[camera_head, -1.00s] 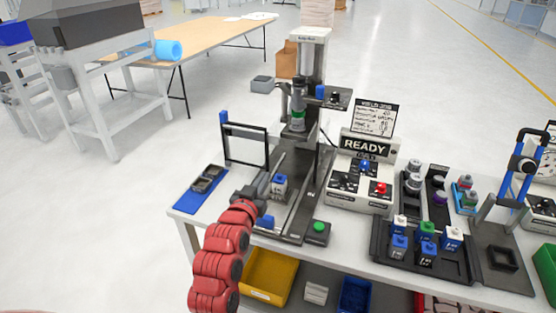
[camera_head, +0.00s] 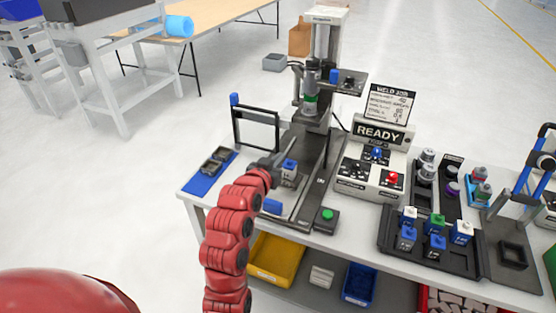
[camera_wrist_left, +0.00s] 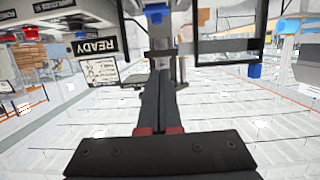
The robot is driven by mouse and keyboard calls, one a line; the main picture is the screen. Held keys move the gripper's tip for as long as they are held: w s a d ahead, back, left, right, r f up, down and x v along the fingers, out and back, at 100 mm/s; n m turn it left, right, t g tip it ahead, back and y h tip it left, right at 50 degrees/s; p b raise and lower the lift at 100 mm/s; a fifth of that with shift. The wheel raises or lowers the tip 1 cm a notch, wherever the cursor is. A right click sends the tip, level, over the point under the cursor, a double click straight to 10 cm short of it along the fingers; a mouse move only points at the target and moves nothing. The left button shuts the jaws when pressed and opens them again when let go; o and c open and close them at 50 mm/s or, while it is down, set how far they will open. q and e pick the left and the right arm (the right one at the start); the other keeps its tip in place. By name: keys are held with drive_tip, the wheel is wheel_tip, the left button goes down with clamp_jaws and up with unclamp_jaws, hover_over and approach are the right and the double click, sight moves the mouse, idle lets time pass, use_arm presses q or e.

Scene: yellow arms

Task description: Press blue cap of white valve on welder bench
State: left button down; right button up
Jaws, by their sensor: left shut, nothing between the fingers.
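The white valve with a blue cap (camera_head: 289,169) stands in the fixture on the welder bench, below the welder head. My left gripper (camera_head: 297,150) comes in from the left on its red arm. Its dark fingers are shut and empty and reach past the valve's upper left in the head view; I cannot tell the exact gap to the cap. In the left wrist view the shut fingers (camera_wrist_left: 158,80) point up the picture, with a blue part beyond them that I cannot identify. My right gripper is not in view.
The welder head (camera_head: 310,95) hangs behind the valve. A black frame (camera_head: 256,128) stands to the left and shows in the wrist view. The READY control box (camera_head: 375,165) and green button (camera_head: 328,214) are to the right. A black tray (camera_head: 390,240) holds several other valves.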

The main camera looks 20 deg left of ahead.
use_arm(q)
drive_tip(key=p, duration=0.2)
hover_over(290, 162)
drive_tip(key=s, duration=0.2)
drive_tip(key=f, duration=0.2)
drive_tip(key=shift+w+a+f+p, duration=0.1)
drive_tip(key=shift+f+p, duration=0.35)
drive_tip(key=shift+f, duration=0.5)
drive_tip(key=shift+w+a+f+p, duration=0.1)
drive_tip(key=shift+f+p, duration=0.3)
drive_tip(key=shift+f, duration=0.5)
drive_tip(key=shift+f, duration=0.1)
